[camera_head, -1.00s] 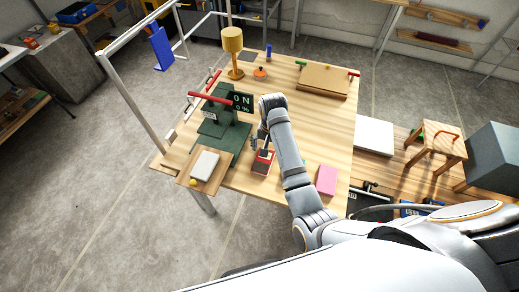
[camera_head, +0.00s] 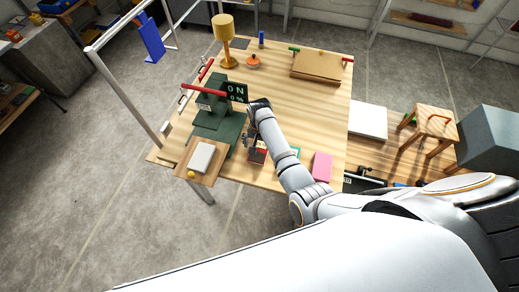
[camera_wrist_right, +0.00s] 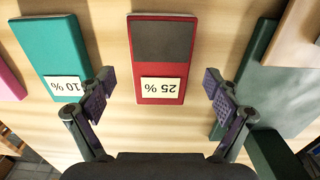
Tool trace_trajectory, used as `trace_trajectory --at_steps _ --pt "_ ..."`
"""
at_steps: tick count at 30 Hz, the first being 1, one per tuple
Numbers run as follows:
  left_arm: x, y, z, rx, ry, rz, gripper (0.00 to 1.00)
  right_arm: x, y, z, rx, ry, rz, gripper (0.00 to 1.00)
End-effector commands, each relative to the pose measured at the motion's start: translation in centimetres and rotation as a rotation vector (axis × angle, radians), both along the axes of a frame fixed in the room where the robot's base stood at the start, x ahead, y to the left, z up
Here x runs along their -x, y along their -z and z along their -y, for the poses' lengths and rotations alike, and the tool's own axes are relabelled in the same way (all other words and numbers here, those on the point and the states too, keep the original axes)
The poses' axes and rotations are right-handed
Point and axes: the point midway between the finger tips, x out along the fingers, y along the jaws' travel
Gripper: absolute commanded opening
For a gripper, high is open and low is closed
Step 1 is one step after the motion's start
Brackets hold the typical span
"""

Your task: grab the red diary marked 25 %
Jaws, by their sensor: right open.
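The red diary (camera_wrist_right: 143,70) lies flat on the wooden table, with a dark grey panel and a white "25 %" label (camera_wrist_right: 162,85) that reads upside down in the right wrist view. In the head view the red diary (camera_head: 257,157) is partly covered by my right gripper (camera_head: 253,143). My right gripper (camera_wrist_right: 158,86) is open; its two fingers show on either side of the diary's label end, with gaps and nothing between them held. I cannot tell the exact height above the table. My left gripper is not in view.
A teal diary (camera_wrist_right: 46,45) marked 10 % lies beside the red one, with a pink one (camera_head: 322,166) further right. A green device (camera_head: 215,123) with a red handle stands close on the other side. A lamp (camera_head: 224,40) stands further back.

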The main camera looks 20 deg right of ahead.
Motion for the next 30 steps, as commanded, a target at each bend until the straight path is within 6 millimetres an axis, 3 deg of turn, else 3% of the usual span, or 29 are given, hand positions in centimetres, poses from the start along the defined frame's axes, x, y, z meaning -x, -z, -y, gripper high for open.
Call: trace_trajectory --at_steps 3,10,23,30 --pt "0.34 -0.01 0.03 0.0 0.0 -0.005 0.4 0.0 1.17 0.0 -0.001 0.0 0.001 0.91" --pt "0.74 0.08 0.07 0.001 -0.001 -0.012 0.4 -0.02 1.36 -0.02 -0.001 0.001 0.002 0.89" --pt "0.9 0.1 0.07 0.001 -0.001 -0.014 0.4 -0.02 1.34 -0.02 -0.001 0.001 0.001 0.31" --pt "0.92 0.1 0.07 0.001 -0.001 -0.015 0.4 -0.04 1.25 -0.03 -0.001 0.001 0.002 0.31"
